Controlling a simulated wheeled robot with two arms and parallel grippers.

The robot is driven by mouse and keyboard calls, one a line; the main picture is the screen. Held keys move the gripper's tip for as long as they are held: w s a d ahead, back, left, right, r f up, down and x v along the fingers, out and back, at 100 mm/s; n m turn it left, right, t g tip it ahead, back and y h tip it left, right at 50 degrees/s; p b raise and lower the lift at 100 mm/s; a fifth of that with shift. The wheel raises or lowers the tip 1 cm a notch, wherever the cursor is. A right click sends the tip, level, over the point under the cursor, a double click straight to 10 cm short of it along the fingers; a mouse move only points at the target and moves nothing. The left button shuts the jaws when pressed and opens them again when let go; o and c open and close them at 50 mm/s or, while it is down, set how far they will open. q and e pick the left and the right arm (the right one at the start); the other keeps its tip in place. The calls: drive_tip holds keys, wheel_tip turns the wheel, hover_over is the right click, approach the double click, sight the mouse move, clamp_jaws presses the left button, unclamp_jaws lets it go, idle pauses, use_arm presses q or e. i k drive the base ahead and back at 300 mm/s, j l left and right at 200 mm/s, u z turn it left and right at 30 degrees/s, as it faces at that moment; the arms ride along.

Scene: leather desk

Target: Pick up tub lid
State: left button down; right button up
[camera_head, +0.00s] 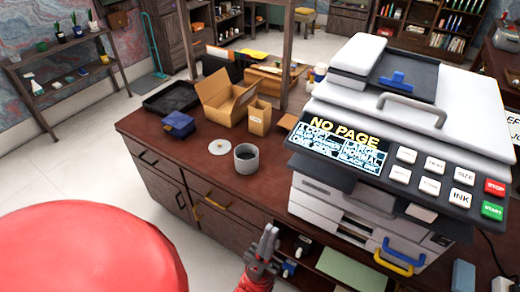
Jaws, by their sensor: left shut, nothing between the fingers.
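A small round white disc, which looks like the tub lid (219,147), lies flat on the brown desk (185,158). Just right of it stands a grey open tub (246,158) with a dark inside; the two are close but look apart. My left gripper (270,232) is at the bottom middle, in front of the desk and below its top. It is shut and empty, with its fingers pointing up, clear of the lid and the tub. My right gripper is not in view.
A large printer (390,150) fills the desk's right side. Behind the lid are a blue box (179,125), an open cardboard box (226,98), a small tan box (260,117) and a black tray (171,97). The desk's front left top is clear. A red rounded shape (90,255) blocks the lower left.

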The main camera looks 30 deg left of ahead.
sight(219, 147)
drive_tip(key=u, duration=1.35)
